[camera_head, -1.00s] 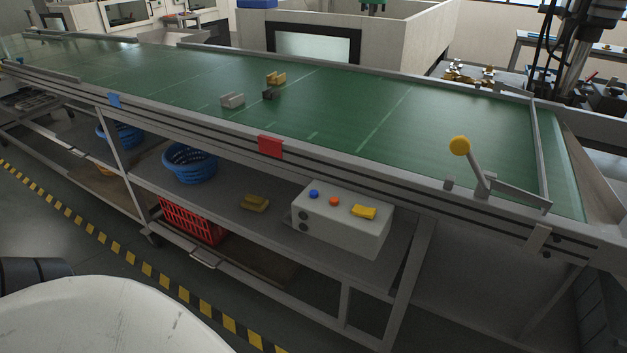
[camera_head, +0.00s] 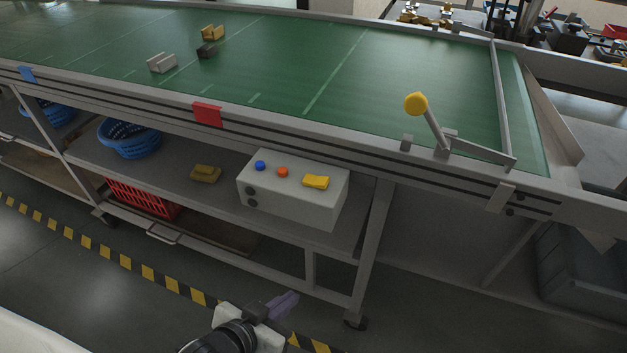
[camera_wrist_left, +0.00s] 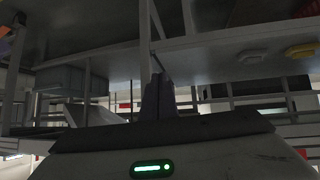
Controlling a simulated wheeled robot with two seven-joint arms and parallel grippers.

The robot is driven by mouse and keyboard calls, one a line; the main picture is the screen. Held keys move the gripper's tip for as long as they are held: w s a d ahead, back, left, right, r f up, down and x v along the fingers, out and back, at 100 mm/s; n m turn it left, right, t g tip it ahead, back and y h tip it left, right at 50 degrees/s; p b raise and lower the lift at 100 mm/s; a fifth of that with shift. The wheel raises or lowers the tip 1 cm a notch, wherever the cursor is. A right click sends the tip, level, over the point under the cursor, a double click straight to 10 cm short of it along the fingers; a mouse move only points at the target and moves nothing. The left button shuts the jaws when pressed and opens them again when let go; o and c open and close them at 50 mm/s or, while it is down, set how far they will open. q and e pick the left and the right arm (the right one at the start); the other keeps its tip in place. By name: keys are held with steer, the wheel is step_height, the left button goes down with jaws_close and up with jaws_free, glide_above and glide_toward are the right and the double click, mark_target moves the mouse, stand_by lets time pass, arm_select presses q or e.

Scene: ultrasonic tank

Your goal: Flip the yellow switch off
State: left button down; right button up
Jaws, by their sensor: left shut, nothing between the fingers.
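The control box (camera_head: 292,200) is pale grey and stands on the shelf below the green conveyor. On its top are a yellow switch (camera_head: 316,182), a blue button (camera_head: 260,165) and an orange button (camera_head: 283,172). A lever with a yellow knob (camera_head: 415,104) stands on the conveyor's edge. My left gripper (camera_head: 284,303) is at the bottom of the head view, below and in front of the box, apart from it. Its fingers are shut and empty, and they also show in the left wrist view (camera_wrist_left: 158,97). My right gripper is not in view.
The conveyor rail (camera_head: 300,142) overhangs the shelf. A yellow block (camera_head: 206,173) and blue baskets (camera_head: 130,138) are on the shelf left of the box. A red crate (camera_head: 144,197) is lower. The floor in front is free, with a yellow-black stripe (camera_head: 160,277).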

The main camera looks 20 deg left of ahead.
arm_select(q)
steer(key=w+r+n+t, duration=0.1)
steer(key=w+r+t, duration=0.1)
steer(key=r, duration=1)
steer(key=w+a+r+n+t+y, duration=0.1)
steer(key=w+r+t, duration=0.2)
steer(key=r, duration=0.9)
steer(key=shift+w+a+r+n, duration=0.2)
steer(key=shift+w+n, duration=0.2)
steer(key=shift+w, duration=0.8)
glide_above(315, 194)
steer(key=shift+s+a+f+b, duration=0.1)
steer(key=shift+a+f+b, duration=0.1)
steer(key=shift+f, duration=0.35)
steer(key=shift+s+a+f+b, duration=0.1)
steer(key=shift+f+b, duration=0.05)
steer(key=shift+f, duration=0.4)
steer(key=f, duration=0.3)
steer(key=shift+w+d, duration=0.15)
steer(key=shift+d, duration=0.05)
steer(key=shift+d+f+b, duration=0.1)
steer(key=shift+f+b, duration=0.2)
steer(key=shift+f, duration=0.35)
